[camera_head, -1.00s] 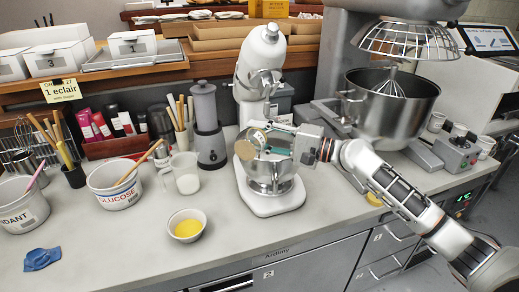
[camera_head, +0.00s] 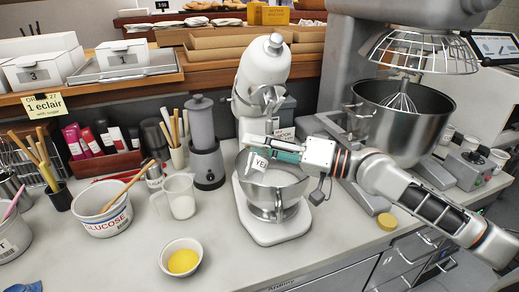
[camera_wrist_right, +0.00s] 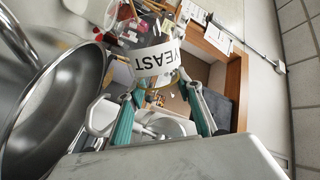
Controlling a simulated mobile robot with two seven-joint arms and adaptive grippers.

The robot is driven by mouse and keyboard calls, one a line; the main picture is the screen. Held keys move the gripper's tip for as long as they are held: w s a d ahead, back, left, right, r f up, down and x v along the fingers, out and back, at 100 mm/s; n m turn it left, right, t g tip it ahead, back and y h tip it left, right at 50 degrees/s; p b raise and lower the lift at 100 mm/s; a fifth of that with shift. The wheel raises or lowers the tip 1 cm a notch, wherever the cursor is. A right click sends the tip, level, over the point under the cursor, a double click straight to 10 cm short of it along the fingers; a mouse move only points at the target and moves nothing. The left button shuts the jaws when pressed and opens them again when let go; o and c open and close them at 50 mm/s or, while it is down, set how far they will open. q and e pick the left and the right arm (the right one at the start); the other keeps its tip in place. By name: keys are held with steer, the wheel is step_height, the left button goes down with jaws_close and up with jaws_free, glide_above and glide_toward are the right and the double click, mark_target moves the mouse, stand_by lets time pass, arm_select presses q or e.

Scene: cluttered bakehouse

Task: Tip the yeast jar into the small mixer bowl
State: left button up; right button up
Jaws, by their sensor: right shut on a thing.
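The yeast jar, a clear jar with a white label (camera_head: 260,163), is in my right gripper (camera_head: 284,150), tilted over the small mixer bowl (camera_head: 268,183). Its label also shows in the right wrist view (camera_wrist_right: 157,66), between the teal-padded fingers (camera_wrist_right: 160,108). The steel bowl sits on the white stand mixer (camera_head: 262,80), under its head; its rim also shows at the left of the wrist view (camera_wrist_right: 48,105). The jar's mouth and any contents inside the bowl cannot be made out. My left gripper is not in view.
A large mixer bowl (camera_head: 425,130) stands to the right. A yellow lid-like disc (camera_head: 387,221) lies on the counter. To the left are a white jug (camera_head: 180,196), a bowl of yellow liquid (camera_head: 182,258) and a glucose tub (camera_head: 103,208). The front counter is mostly clear.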

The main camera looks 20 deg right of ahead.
steer(key=shift+s+a+r+n, duration=0.15)
steer(key=shift+r+n, duration=0.25)
steer(key=shift+n, duration=0.6)
steer(key=shift+f+n+b, duration=0.15)
steer(key=shift+n+b, duration=0.25)
steer(key=shift+n, duration=0.2)
steer(key=n+b, duration=0.1)
steer(key=b, duration=0.2)
steer(key=shift+f+n, duration=0.1)
steer(key=shift+n, duration=0.3)
arm_select(q)
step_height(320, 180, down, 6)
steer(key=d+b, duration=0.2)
steer(key=b, duration=0.3)
arm_select(e)
steer(key=n, duration=0.2)
steer(key=f+n, duration=0.1)
steer(key=n, duration=0.2)
steer(key=shift+n, duration=0.3)
step_height(320, 180, up, 5)
steer(key=p, duration=0.5)
steer(key=shift+f, duration=0.1)
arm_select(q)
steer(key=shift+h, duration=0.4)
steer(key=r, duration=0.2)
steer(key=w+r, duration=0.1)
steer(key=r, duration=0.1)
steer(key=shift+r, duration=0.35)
